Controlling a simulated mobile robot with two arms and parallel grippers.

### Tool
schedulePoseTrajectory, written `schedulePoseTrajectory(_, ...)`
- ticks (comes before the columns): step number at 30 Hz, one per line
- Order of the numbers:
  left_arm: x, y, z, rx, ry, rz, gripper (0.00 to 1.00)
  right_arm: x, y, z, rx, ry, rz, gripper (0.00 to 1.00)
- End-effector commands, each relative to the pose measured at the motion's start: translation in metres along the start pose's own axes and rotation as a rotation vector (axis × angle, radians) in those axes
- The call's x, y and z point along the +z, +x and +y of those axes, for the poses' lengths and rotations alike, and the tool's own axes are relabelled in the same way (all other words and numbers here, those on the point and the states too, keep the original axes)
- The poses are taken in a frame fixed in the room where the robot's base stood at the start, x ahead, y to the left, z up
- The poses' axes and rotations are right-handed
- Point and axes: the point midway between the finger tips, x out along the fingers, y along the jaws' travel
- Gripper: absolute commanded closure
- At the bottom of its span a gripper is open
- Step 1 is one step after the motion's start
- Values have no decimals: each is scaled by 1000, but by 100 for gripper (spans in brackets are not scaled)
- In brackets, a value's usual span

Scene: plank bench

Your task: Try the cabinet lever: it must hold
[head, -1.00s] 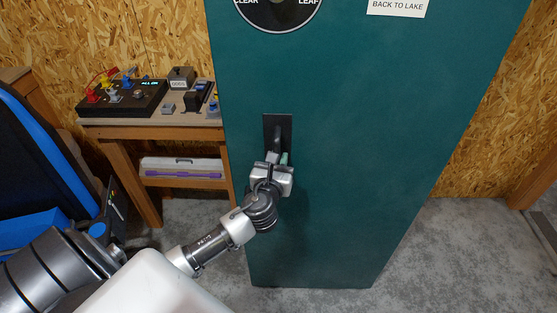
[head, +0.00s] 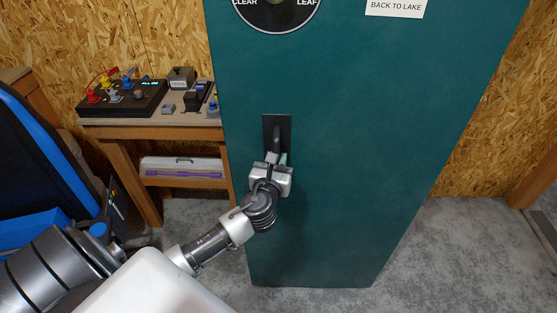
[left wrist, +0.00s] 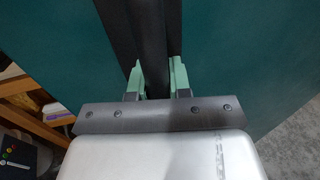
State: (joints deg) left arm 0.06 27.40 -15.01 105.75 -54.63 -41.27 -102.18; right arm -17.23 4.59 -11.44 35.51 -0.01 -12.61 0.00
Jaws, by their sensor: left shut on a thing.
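The cabinet (head: 340,150) is a tall dark green panel in the middle of the head view. Its dark lever (head: 277,138) sits on a black backplate (head: 284,122) near the cabinet's left edge. My left gripper (head: 277,160) is at the lever, shut on it. In the left wrist view the green fingertips (left wrist: 156,80) stand on both sides of the dark lever (left wrist: 152,50). The gripper hides the lever's lower part in the head view. My right gripper is in neither view.
A wooden bench (head: 150,128) left of the cabinet bears a black control box (head: 122,98) and several small devices. A blue and black chair-like thing (head: 45,150) stands at far left. Grey floor (head: 440,250) is clear at right.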

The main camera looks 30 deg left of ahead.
Motion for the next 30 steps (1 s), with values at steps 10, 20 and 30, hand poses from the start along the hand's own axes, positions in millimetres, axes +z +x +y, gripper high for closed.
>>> schedulePoseTrajectory(10, -1, 1, -1, 7, 10, 1, 100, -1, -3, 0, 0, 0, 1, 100)
schedulePoseTrajectory(20, -1, 1, -2, 4, 7, 1, 57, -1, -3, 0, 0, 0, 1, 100)
schedulePoseTrajectory(30, -1, -1, -2, 1, 3, 1, 51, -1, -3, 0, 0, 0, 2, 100)
